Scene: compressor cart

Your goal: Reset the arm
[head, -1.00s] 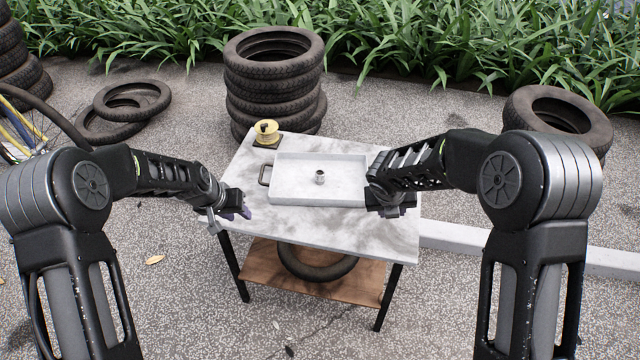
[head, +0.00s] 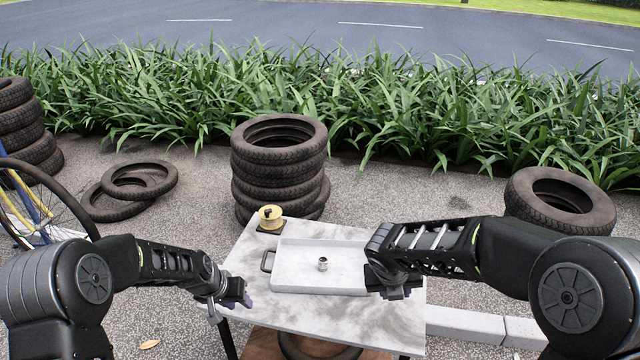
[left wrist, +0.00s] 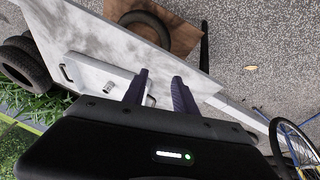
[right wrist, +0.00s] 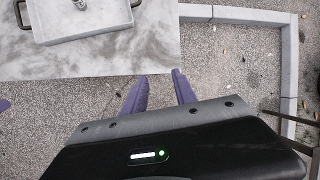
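My left gripper (head: 243,292) hangs by the left edge of the marble-topped cart (head: 340,318), empty. In the left wrist view its two purple fingers (left wrist: 160,76) are spread apart. My right gripper (head: 392,290) is at the right side of the tray, partly hidden by its own wrist. In the right wrist view its fingers (right wrist: 160,76) are apart with only pavement between them. A white tray (head: 295,258) with a handle lies on the cart top. A small metal fitting (head: 322,264) stands in it.
A yellow spool (head: 270,217) sits on a dark square at the cart's back left corner. A tire stack (head: 280,168) stands behind. More tires (head: 560,200) lie at right and left. A bicycle wheel (head: 45,205) is far left. A pale curb (head: 480,328) runs right of the cart.

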